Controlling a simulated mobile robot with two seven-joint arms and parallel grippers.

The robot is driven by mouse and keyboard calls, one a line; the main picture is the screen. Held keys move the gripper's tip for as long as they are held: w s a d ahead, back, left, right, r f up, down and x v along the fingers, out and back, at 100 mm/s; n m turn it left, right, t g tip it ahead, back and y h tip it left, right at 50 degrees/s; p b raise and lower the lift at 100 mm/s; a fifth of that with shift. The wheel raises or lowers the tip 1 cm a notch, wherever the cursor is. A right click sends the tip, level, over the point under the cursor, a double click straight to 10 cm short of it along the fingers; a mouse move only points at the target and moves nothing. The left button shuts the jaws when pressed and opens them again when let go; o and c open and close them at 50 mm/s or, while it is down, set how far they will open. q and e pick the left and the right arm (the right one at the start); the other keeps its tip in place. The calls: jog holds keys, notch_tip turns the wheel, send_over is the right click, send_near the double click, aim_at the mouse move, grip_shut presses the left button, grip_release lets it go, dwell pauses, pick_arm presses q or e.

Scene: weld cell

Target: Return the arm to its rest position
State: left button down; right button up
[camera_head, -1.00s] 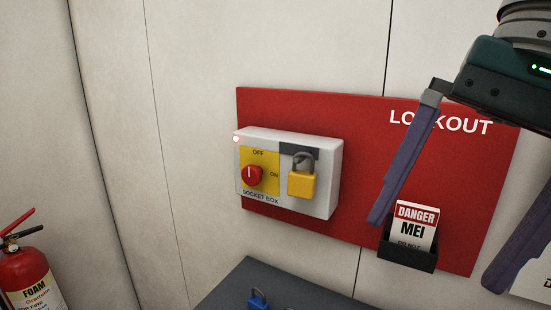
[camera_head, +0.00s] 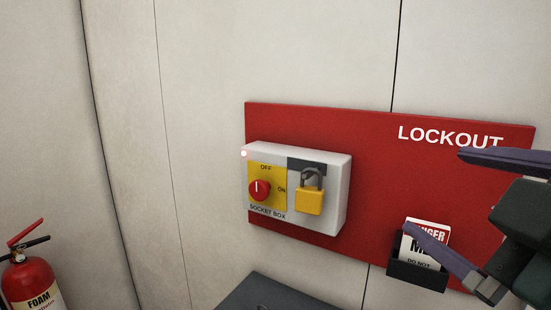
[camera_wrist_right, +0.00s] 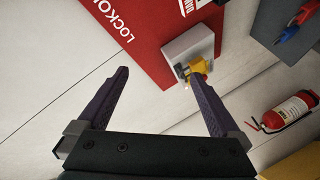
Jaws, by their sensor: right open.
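My right gripper (camera_head: 437,191) comes in from the right edge of the head view, its two purple fingers apart and pointing left. It is open and empty, in front of the red LOCKOUT board (camera_head: 375,150). The lower finger covers part of the danger tag in its black holder. My left gripper is out of view.
A white socket box (camera_head: 340,195) with a red knob (camera_head: 259,190) and yellow padlock (camera_head: 309,200) is on the board. A fire extinguisher (camera_head: 30,284) stands left. A grey surface (camera_head: 262,292) lies below. The wrist view shows a blue padlock (camera_wrist_right: 289,33).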

jog(key=s+d+f+m+g, duration=0.2)
jog(key=s+f+m+g, duration=0.85)
jog(key=s+f, duration=0.8)
notch_tip(320, 180, up, 21)
jog(key=s+n+g+p, duration=0.1)
jog(key=s+p, duration=0.1)
jog(key=p, duration=1.8)
jog(key=shift+g, duration=0.35)
jog(key=shift+r+n, duration=0.1)
jog(key=shift+n, duration=0.15)
